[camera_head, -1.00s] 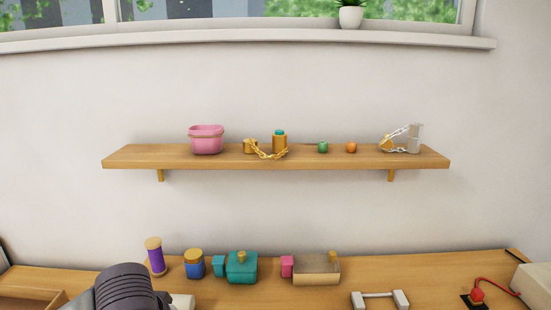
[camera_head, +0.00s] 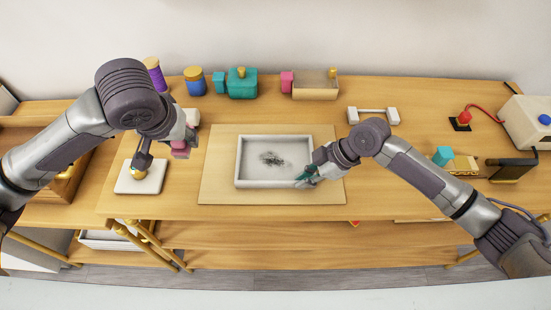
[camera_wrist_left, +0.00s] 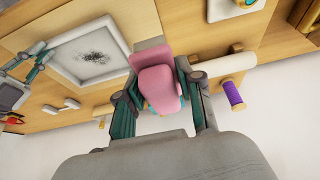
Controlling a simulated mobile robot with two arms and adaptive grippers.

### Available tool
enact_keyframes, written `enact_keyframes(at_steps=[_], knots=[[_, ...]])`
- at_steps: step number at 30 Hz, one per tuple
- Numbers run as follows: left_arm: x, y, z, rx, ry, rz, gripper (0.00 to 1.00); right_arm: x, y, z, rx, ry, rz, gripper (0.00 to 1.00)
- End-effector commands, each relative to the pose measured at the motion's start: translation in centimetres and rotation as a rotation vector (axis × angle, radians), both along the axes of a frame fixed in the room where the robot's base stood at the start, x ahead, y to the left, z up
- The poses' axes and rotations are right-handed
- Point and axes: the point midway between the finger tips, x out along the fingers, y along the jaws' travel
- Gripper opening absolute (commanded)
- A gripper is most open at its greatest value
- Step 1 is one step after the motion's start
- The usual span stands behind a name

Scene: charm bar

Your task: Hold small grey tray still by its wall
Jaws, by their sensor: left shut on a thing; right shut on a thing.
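The small grey tray (camera_head: 240,163) lies on a wooden board in the middle of the table, with dark, fine bits (camera_head: 272,158) on its floor. My right gripper (camera_head: 304,178) is at the tray's near right corner and shut on its wall. The tray (camera_wrist_left: 119,52) and the right gripper (camera_wrist_left: 38,62) also show in the left wrist view. My left gripper (camera_head: 182,150) is left of the tray, apart from it, shut on a pink block-like thing (camera_wrist_left: 158,88). The arm partly hides this grip in the head view.
The wooden board (camera_head: 222,165) has bare margins around the tray. A white pad (camera_head: 130,181) with a gold piece is at left. Spools, teal and pink-lidded boxes (camera_head: 243,85) line the back. A white-ended bar (camera_head: 373,115) and a red-plug device (camera_head: 464,117) are at right.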

Motion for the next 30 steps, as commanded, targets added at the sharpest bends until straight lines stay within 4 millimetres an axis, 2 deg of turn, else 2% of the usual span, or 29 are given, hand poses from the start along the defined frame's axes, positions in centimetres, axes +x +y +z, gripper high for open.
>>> enact_keyframes(at_steps=[9, 14, 17, 24, 30], knots=[[0.1, -0.1, -0.1, 0.0, 0.0, -0.004, 0.05, -0.3, -0.1, -0.5, -0.007, 0.01, 0.003, 0.0], [1.0, -1.2, -0.8, -0.003, 0.003, -0.106, 0.05, -0.4, -0.1, -0.5, -0.008, 0.011, 0.004, 0.0], [2.4, -2.8, -1.7, -0.006, 0.004, -0.257, 0.05, -0.4, -0.1, -0.5, -0.008, 0.012, 0.004, 0.0], [5.8, -8.5, -4.7, -0.011, 0.003, -0.754, 0.05, -0.4, -0.1, -0.6, -0.008, 0.012, 0.005, 0.0], [7.5, -13.5, -7.3, -0.011, 0.001, -1.161, 0.05, -0.4, -0.1, -0.6, -0.009, 0.013, 0.004, 0.0]])
